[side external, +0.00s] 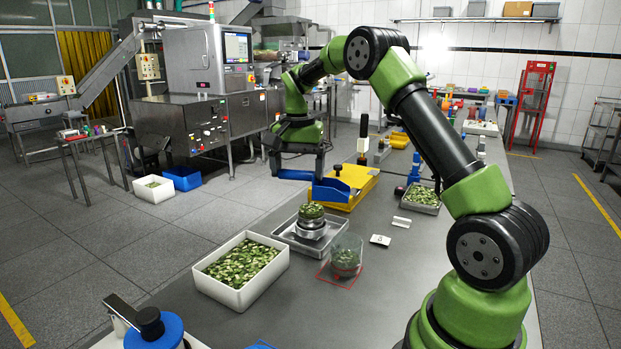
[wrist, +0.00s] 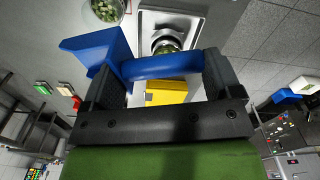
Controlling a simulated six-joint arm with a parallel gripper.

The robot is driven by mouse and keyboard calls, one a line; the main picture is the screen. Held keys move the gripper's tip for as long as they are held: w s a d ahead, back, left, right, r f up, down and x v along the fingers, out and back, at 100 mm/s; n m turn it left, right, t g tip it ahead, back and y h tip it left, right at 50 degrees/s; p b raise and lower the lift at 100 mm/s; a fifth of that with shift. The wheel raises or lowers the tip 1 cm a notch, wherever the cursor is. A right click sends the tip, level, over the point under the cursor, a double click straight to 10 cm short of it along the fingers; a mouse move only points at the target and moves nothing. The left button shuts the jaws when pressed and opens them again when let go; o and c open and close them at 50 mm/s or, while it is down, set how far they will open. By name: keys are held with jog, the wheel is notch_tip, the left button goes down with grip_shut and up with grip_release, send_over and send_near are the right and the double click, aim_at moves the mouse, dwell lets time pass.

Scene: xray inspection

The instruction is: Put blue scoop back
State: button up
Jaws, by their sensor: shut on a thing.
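My gripper (side external: 298,158) is shut on the handle of the blue scoop (side external: 330,190). In the wrist view the scoop handle (wrist: 160,67) lies across between the two fingers of my gripper (wrist: 163,78), with the scoop's wide end (wrist: 93,46) out to the left. The scoop is above the table, and I see nothing in it. In the side view the scoop overlaps the near side of a yellow stand (side external: 355,180) with a black-handled tool upright on it. I cannot tell whether scoop and stand touch. A yellow surface (wrist: 168,90) also shows below the handle in the wrist view.
A white bin of green pieces (side external: 205,283) stands at the table's left edge. Beside it are a scale (side external: 311,228) with green pieces on top and a clear container (side external: 345,250) on a red-marked spot. A metal tray of greens (side external: 422,209) and small cards lie right.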

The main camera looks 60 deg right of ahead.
jog(key=a+f+m, duration=0.3)
jog(key=a+f, duration=0.1)
jog(key=a, duration=0.5)
jog(key=shift+m, duration=0.3)
jog(key=shift+w+a+f, duration=0.1)
jog(key=shift+a+f, duration=0.05)
jog(key=shift+f, duration=2.35)
jog(key=shift+w+a+f, duration=0.1)
jog(key=shift+f, duration=2.4)
jog(key=shift+f, duration=0.1)
jog(key=shift+f, duration=0.45)
jog(key=o, duration=0.9)
